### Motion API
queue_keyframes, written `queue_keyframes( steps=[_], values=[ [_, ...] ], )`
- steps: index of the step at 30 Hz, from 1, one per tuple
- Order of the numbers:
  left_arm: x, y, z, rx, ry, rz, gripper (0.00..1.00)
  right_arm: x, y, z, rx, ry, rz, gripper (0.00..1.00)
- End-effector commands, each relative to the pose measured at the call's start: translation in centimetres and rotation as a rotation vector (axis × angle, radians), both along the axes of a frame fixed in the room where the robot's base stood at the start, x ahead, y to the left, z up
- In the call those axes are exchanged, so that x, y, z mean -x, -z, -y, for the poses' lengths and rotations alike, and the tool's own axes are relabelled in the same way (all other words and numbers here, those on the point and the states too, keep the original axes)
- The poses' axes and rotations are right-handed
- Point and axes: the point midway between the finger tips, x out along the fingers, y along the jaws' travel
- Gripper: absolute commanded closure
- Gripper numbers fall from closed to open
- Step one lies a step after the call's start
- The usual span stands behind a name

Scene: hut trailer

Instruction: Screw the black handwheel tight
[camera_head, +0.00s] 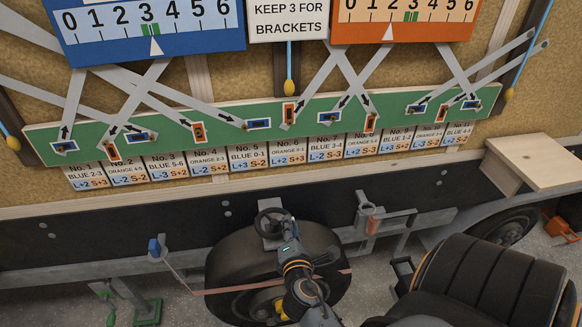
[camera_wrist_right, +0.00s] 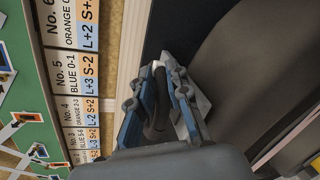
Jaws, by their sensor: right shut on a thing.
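The black handwheel (camera_head: 262,217) is a small dark ring on a grey bracket at the trailer's lower edge, just above the big black tyre (camera_head: 225,265) in the head view. My right gripper (camera_head: 284,234) reaches up from below and meets the wheel's lower right side. In the right wrist view the gripper (camera_wrist_right: 160,90) has its blue-grey fingers on both sides of a black curved piece of the handwheel (camera_wrist_right: 157,112). It is shut on the rim; the fingers hide part of it. How tightly the wheel is screwed cannot be seen. My left gripper is not in view.
Above are a green board (camera_head: 280,113) with grey slats, blue (camera_head: 150,58) and orange scales, and a row of numbered cards. A red-and-grey clamp (camera_head: 369,214) sits right of the wheel. A wooden box (camera_head: 535,165) juts out at right. A reddish strap crosses the tyre.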

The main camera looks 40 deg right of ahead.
Motion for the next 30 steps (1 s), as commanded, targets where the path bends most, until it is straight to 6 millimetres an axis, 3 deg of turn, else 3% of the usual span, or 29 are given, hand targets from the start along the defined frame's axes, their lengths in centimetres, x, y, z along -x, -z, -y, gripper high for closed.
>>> queue_keyframes(
  steps=[9, 10, 13, 23, 30],
  values=[
    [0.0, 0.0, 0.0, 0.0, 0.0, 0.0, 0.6, 0.0, -0.1, 0.1, 0.0, 0.002, 0.001, 1.0],
    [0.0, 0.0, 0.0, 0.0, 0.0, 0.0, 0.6, 0.0, -0.1, 0.1, 0.0, 0.002, 0.001, 0.78],
    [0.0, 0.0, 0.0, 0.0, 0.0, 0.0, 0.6, 0.0, -0.1, 0.0, 0.0, 0.001, 0.002, 0.6],
    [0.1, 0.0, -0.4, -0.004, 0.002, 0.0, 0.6, 0.0, -0.3, 0.0, -0.001, 0.001, 0.002, 0.6],
    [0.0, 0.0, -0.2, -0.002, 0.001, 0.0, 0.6, -0.1, -3.6, 0.1, 0.003, -0.001, 0.008, 0.6]
  ],
)
